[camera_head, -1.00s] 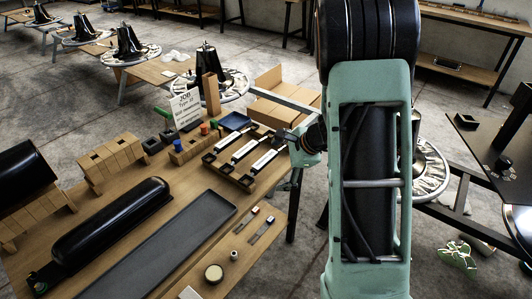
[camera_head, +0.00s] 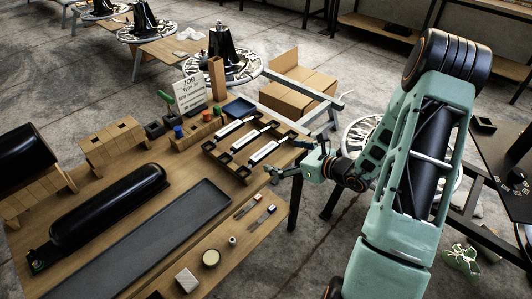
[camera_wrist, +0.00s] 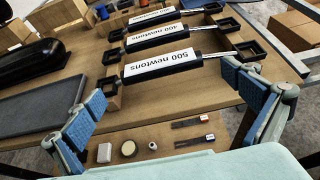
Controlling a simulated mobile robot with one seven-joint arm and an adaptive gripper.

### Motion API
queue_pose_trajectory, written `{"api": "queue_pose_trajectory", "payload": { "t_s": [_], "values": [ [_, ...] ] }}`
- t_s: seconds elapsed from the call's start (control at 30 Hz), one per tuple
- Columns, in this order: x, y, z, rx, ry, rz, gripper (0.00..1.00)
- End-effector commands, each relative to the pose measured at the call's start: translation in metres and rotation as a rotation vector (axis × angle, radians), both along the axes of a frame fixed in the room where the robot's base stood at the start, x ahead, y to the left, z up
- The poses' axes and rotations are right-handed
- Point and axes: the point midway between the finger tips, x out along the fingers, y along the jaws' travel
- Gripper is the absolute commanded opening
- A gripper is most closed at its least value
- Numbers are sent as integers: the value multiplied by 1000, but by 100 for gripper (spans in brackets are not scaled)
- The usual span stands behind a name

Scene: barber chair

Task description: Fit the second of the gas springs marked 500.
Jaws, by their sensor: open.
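Three gas springs lie side by side across wooden holders with dark square cups. In the wrist view the nearest spring (camera_wrist: 165,66) has a white label reading "500 newtons". The middle one (camera_wrist: 157,37) reads "400 newtons". The farthest one (camera_wrist: 58,15) has a label I cannot read fully. The 500 spring also shows in the head view (camera_head: 263,152), closest to my gripper (camera_head: 284,158). In the wrist view my gripper (camera_wrist: 168,82) is open and empty, its blue-padded fingers spread left and right of the 500 spring's near side. I cannot tell the height gap.
A job sign (camera_head: 190,92), partly legible, stands at the bench's back. A long dark tray (camera_head: 150,240) and a black cylinder (camera_head: 110,203) lie at left. A round tin (camera_head: 211,258) and small tools sit at the front. Cardboard boxes (camera_head: 298,90) stand beyond the bench.

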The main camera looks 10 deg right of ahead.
Motion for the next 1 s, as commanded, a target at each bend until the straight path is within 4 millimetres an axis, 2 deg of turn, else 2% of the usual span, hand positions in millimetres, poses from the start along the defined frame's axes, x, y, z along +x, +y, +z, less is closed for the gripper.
{"api": "queue_pose_trajectory", "payload": {
  "t_s": [0.33, 0.6, 0.83, 1.0],
  "values": [
    [20, 17, -12, 0, 1, 3, 100],
    [48, 37, -27, -1, 0, 3, 100],
    [49, 38, -28, -2, 2, 1, 100],
    [49, 38, -28, -2, 2, 1, 81]
  ]
}}
